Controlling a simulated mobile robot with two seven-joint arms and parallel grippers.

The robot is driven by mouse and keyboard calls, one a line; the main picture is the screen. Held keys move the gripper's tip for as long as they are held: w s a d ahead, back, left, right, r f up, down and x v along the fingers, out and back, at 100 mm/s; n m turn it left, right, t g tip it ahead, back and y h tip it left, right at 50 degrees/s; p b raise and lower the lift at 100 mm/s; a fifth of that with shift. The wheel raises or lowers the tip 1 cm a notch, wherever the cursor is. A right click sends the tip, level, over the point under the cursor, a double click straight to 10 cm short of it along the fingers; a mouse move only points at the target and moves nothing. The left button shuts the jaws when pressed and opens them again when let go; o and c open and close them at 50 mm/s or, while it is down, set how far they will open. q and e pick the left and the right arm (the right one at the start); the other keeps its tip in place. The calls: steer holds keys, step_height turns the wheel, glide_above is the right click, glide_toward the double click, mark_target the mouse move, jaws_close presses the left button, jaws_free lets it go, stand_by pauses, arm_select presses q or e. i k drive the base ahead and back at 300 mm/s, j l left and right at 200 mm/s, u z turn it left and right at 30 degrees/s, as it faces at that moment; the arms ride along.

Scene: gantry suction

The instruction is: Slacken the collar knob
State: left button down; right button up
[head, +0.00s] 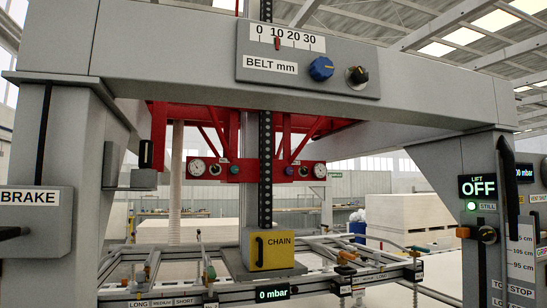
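No knob in the head view carries a readable "collar" label, so I cannot tell for certain which one it is. A round black knob (487,235) with an orange end piece sits on the right post, beside the height scale (521,255) and above the partly cut-off "TOP STOP" label (513,291). Neither of my grippers is in view.
A grey gantry beam (180,45) spans the top. A "BRAKE" box (35,225) is on the left post. The lift display (482,187) reads OFF.

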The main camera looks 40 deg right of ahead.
mark_target(333, 288)
steer(key=z, duration=1.05)
